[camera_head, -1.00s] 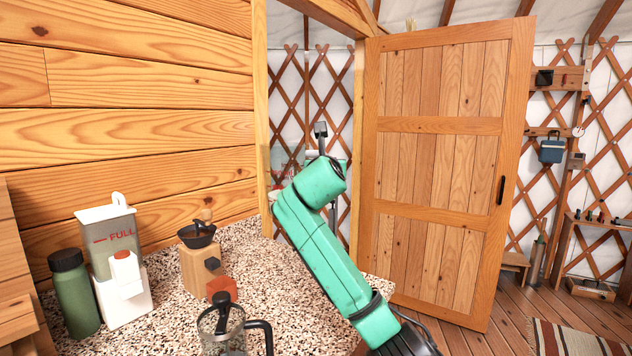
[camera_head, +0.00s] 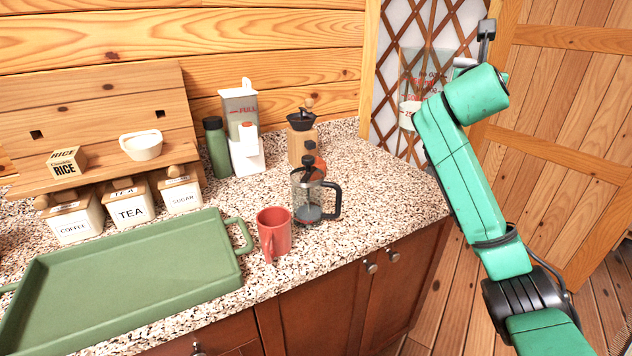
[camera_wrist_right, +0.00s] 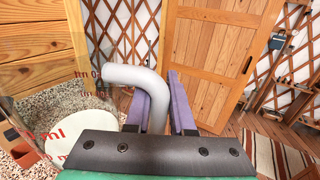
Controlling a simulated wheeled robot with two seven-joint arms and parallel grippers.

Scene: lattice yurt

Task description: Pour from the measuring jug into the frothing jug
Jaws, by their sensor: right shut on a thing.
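The measuring jug (camera_head: 424,72) is clear with red markings and a pale grey handle. It is held up in the air at the right of the head view, in front of the lattice wall, with white contents low in it. In the right wrist view the jug (camera_wrist_right: 52,132) is at the left, and my right gripper (camera_wrist_right: 158,98) is shut on its handle (camera_wrist_right: 133,76). I cannot pick out a frothing jug with certainty. A small white vessel (camera_head: 142,147) stands on the wooden shelf. My left gripper is out of view.
On the speckled counter (camera_head: 365,165) are a red mug (camera_head: 273,232), a French press (camera_head: 308,196), a grinder (camera_head: 301,145), a green bottle (camera_head: 216,150), a white dispenser (camera_head: 244,135), canisters (camera_head: 130,205) and a green tray (camera_head: 130,275). The counter's right end is clear.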

